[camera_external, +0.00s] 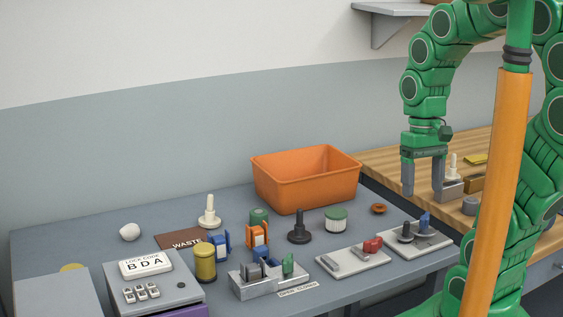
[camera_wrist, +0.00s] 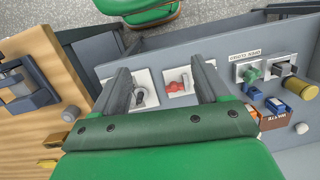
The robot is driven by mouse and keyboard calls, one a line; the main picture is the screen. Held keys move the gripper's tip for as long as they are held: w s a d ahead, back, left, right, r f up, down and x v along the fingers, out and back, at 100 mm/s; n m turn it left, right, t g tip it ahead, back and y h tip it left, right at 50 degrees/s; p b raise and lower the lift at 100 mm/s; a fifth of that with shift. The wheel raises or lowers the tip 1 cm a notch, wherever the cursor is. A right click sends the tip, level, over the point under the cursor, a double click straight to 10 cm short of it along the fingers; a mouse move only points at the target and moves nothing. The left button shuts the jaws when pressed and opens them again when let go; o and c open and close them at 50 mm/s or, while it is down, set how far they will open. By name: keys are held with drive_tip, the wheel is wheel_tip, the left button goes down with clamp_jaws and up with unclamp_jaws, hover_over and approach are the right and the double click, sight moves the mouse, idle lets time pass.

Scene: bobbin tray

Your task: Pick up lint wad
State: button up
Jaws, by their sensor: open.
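The lint wad (camera_external: 130,231) is a small white lump at the far left of the grey table (camera_external: 75,232), left of the brown WASTE mat (camera_external: 180,238). In the wrist view the white lump (camera_wrist: 301,128) shows near the right edge, beside the brown mat (camera_wrist: 273,122). My gripper (camera_external: 423,188) hangs with its fingers down, open and empty, above the right end of the grey table near the wooden bench. It is far from the lint wad. Its two fingers (camera_wrist: 161,76) also show apart in the wrist view.
An orange bin (camera_external: 305,183) stands at the back of the table. White and black spindles, spools, two switch plates (camera_external: 352,262) and a grey block (camera_external: 262,281) crowd the middle and front. A lock-code box (camera_external: 150,282) stands front left. The table around the lint wad is clear.

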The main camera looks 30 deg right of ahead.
drive_tip(key=w+a+f+m+g+y, duration=0.1)
drive_tip(key=w+a+m+y, duration=0.2)
drive_tip(key=w+a, duration=1)
drive_tip(key=w+a+f+m+y, duration=0.1)
drive_tip(key=w+a+m+y, duration=0.25)
drive_tip(key=w+a, duration=1)
drive_tip(key=m+g+y, duration=0.1)
drive_tip(key=m+y, duration=0.5)
drive_tip(key=m, duration=0.2)
approach(134, 227)
drive_tip(key=shift+s+a+f+n, duration=0.25)
drive_tip(key=shift+s+a+f, duration=0.2)
drive_tip(key=shift+a, duration=0.1)
drive_tip(key=shift+w+a+f, duration=0.15)
drive_tip(key=shift+a+f, duration=0.1)
drive_tip(key=shift+w+x, duration=0.2)
drive_tip(key=shift+x, duration=1.75)
drive_tip(key=shift+w+x, duration=0.15)
drive_tip(key=shift+x, duration=1.85)
drive_tip(key=shift+a, duration=0.1)
drive_tip(key=c, duration=1.1)
drive_tip(key=shift+o, duration=0.2)
